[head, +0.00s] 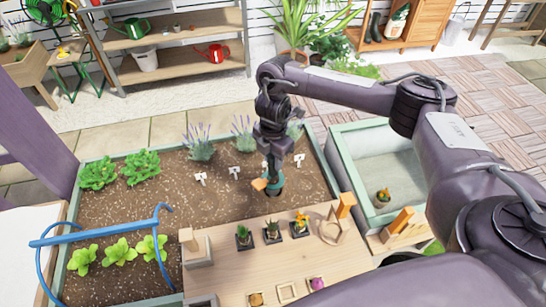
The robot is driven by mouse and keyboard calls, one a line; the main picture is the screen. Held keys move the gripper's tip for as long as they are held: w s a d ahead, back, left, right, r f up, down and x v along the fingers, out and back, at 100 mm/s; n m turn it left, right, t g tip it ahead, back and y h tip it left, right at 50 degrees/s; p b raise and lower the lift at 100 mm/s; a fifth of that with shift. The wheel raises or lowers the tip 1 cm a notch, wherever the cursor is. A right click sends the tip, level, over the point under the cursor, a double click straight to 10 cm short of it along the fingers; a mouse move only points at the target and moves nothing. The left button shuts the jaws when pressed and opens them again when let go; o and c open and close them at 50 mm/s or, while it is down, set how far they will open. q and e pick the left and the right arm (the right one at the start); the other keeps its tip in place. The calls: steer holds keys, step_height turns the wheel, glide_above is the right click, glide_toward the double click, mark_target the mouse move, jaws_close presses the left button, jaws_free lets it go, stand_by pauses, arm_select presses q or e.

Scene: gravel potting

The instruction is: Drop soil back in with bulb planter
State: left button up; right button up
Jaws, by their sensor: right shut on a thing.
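My right gripper (272,172) points down over the soil bed (215,193) and is shut on the bulb planter (274,188). The planter shows a teal body and an orange-brown part at its left. Its lower end is at the soil near the wooden board; I cannot tell whether it is in the soil or just above it. Whether it holds soil is hidden. My left gripper is out of view.
Lavender (199,142) and white labels (234,171) stand behind the planter. Leafy plants (98,174) and a blue frame (110,237) are at left. A wooden board (230,261) in front bears small potted plants (272,231) and bulbs (317,284). A pale green tray (340,157) lies right.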

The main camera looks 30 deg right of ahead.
mark_target(273, 171)
steer(key=shift+f+b, duration=1.75)
steer(key=shift+f, duration=1.2)
steer(key=o, duration=1)
step_height(273, 171, up, 8)
steer(key=shift+f+p, duration=0.1)
steer(key=shift+p, duration=0.75)
